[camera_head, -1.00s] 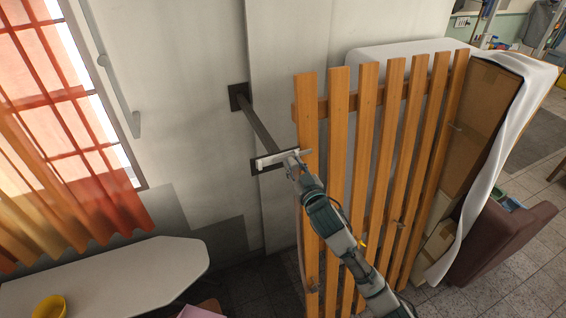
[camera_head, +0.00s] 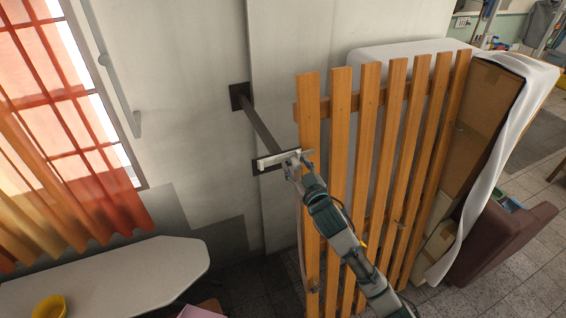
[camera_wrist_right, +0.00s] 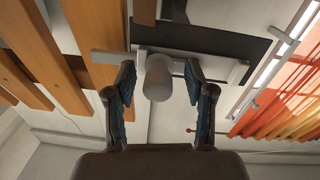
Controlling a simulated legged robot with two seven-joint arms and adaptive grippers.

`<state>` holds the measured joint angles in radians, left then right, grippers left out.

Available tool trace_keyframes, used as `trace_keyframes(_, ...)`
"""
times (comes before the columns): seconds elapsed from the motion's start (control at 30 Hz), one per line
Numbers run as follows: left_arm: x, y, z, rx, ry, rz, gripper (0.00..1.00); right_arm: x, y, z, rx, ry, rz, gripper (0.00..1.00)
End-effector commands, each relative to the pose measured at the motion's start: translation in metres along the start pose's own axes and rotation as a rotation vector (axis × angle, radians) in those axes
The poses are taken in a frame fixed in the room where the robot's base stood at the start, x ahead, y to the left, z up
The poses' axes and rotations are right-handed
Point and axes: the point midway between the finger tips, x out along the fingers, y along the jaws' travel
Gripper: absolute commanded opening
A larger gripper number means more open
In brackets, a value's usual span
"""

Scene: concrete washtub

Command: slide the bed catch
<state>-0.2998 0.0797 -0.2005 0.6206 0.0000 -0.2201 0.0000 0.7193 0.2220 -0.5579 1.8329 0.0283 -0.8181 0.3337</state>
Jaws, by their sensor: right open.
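The bed catch is a pale flat bar (camera_head: 277,160) with a short grey round knob (camera_wrist_right: 157,80), set at the left edge of the upright slatted wooden bed base (camera_head: 309,120). The bar crosses a dark bracket (camera_head: 257,168) on the wall side. My right gripper (camera_head: 291,168) is at the catch in the head view. In the right wrist view its two fingers (camera_wrist_right: 158,88) stand apart, one on each side of the knob. I cannot tell whether either finger touches it. The gripper's tips are small and partly hidden in the head view. My left gripper is not in view.
A dark rod (camera_head: 262,125) runs from a wall plate (camera_head: 239,96) to the bracket. A white ironing-board-like surface (camera_head: 130,275) with a yellow bowl (camera_head: 49,306) is at lower left. Orange curtains (camera_head: 85,190) hang at left. A mattress (camera_head: 400,50) stands behind the slats.

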Motion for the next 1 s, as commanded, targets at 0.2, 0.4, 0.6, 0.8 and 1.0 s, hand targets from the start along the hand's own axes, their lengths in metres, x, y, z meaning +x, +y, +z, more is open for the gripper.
trace_keyframes(0.2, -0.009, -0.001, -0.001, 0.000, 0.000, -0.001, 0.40, -0.016, 0.000, -0.001, 0.001, -0.001, -0.001, 0.54)
trace_keyframes(0.4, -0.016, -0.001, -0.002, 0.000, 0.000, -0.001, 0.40, -0.034, 0.001, -0.001, 0.001, -0.001, 0.000, 0.54)
trace_keyframes(0.6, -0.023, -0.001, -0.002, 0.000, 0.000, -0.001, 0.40, -0.052, 0.001, -0.001, 0.001, -0.002, 0.000, 0.54)
trace_keyframes(0.8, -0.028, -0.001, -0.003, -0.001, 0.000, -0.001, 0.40, -0.066, 0.001, -0.001, 0.000, -0.001, 0.000, 0.54)
trace_keyframes(1.0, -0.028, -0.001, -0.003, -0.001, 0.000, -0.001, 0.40, -0.069, 0.001, 0.000, 0.000, -0.001, 0.001, 0.54)
